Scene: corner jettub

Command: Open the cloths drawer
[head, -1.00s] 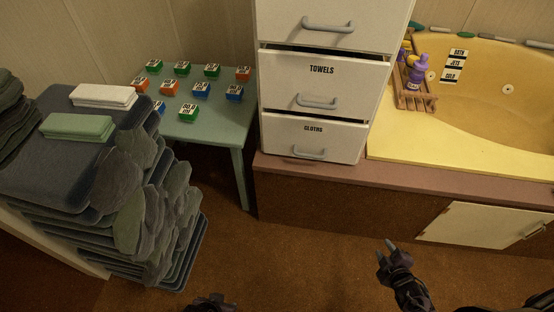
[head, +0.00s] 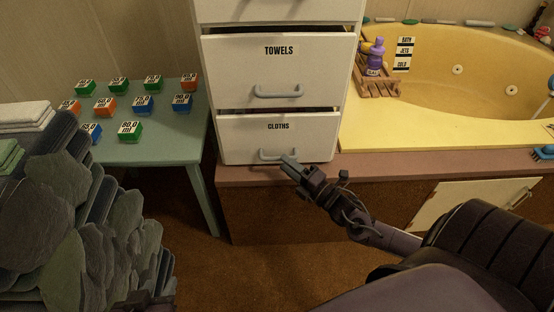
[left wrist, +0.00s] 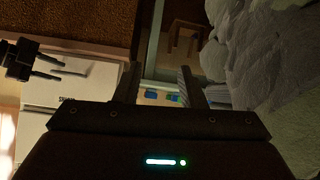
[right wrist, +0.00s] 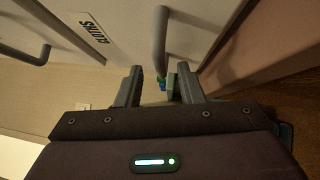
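The cloths drawer (head: 240,145) is the lowest white drawer of the cabinet, labelled CLOTHS, with a dark line along its top edge. Its grey bar handle (head: 278,154) also shows in the right wrist view (right wrist: 160,40), just ahead of the fingers. My right gripper (head: 290,163) is open at the handle's lower right in the head view. In the right wrist view my right gripper (right wrist: 160,88) has its fingers apart, with the handle's end in line with the gap; contact cannot be told. My left gripper (left wrist: 160,88) is open and empty, low beside the stacked cloths.
The towels drawer (head: 225,70) is above. A green table (head: 180,148) with several coloured blocks stands left.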

